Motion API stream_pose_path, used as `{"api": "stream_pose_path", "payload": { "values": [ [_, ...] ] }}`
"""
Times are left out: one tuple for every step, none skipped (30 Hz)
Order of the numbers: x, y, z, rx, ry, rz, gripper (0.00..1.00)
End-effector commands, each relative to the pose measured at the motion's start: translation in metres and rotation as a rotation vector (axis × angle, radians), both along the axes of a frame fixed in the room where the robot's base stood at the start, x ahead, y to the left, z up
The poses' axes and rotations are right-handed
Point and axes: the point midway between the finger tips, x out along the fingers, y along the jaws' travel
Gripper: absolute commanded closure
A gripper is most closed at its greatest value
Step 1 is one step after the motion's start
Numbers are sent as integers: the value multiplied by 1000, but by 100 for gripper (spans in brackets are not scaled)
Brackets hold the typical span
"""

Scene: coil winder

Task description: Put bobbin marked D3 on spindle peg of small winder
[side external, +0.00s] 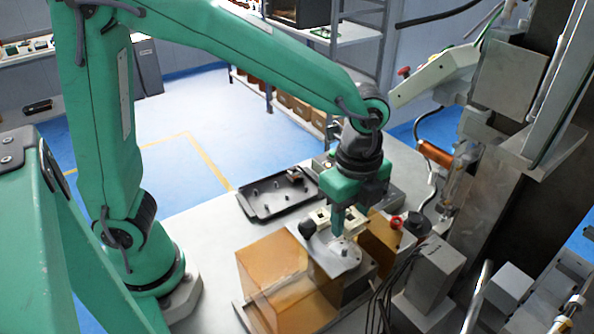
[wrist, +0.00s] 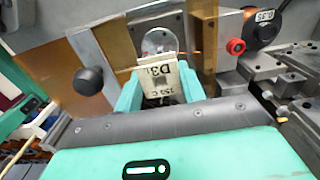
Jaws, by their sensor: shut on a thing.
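The bobbin marked D3 (wrist: 166,82) is a cream, square-flanged piece with its label facing the wrist camera. My gripper (wrist: 160,88) is shut on it, with a green finger on either side. In the side view my gripper (side external: 338,222) points down over the small winder's grey plate (side external: 334,262), and a cream part of the bobbin (side external: 320,214) shows beside the fingers. In the wrist view a round metal face of the winder (wrist: 158,41) lies just beyond the bobbin. The spindle peg is not clearly visible, and I cannot tell whether the bobbin touches it.
Amber guards stand left (side external: 290,278) and right (side external: 382,242) of the winder plate. A black ball knob (wrist: 88,80) and a red knob (wrist: 235,46) are close by. A black tray (side external: 262,208) with small pegs lies behind. Cables and metal blocks crowd the right.

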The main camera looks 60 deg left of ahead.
Motion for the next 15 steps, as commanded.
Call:
{"api": "stream_pose_path", "payload": {
  "values": [
    [0,0,0,0,0,0,82],
    [0,0,0,0,0,0,82],
    [0,0,-1,0,0,0,82],
    [0,0,-1,0,1,0,82],
    [0,0,-2,0,1,0,82],
    [0,0,-2,0,1,0,82],
    [0,0,-3,0,1,0,82],
    [0,0,-4,0,1,0,82],
    [0,0,-6,1,1,0,82],
    [0,0,-7,1,1,0,82],
    [0,1,-9,1,2,0,82],
    [0,1,-11,1,3,0,82],
    [0,1,-13,2,3,0,82],
    [0,1,-15,1,2,0,82],
    [0,1,-18,1,1,0,82]
  ]
}}
